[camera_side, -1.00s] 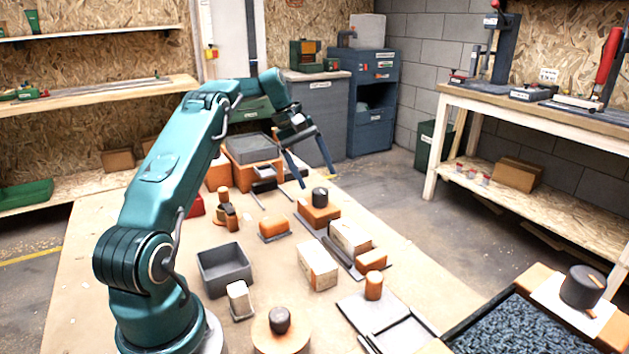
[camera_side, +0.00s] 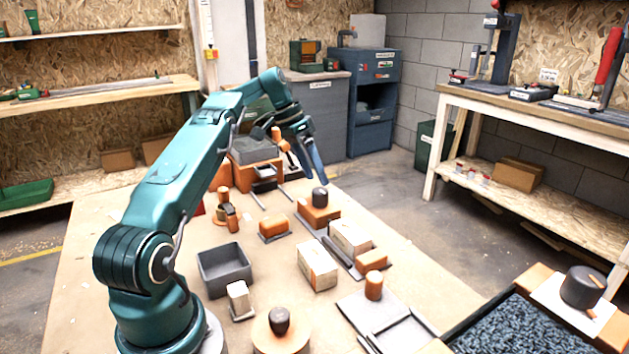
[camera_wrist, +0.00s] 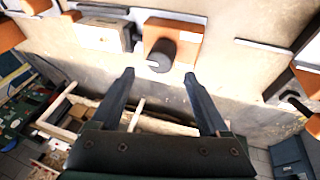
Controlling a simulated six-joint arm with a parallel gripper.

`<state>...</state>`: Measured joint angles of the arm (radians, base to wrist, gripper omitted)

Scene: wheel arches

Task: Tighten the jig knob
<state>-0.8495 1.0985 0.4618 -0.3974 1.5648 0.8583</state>
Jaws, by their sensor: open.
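A dark round knob (camera_side: 320,196) stands on an orange block (camera_side: 319,214) towards the far right of the bench. In the wrist view the knob (camera_wrist: 161,56) lies just beyond the fingertips, roughly centred between them, with its orange block (camera_wrist: 184,30) around it. My gripper (camera_side: 318,176) is above and behind the knob in the side view, fingers pointing down. In the wrist view my gripper (camera_wrist: 159,76) has its two fingers wide apart with nothing between them. The fingers appear clear of the knob.
A white block (camera_side: 349,236) and dark bars stand just in front of the orange block. A second dark knob (camera_side: 279,320) sits on a round wooden disc near the front. A grey open bin (camera_side: 225,268) stands at the left. Bare bench lies right of the orange block.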

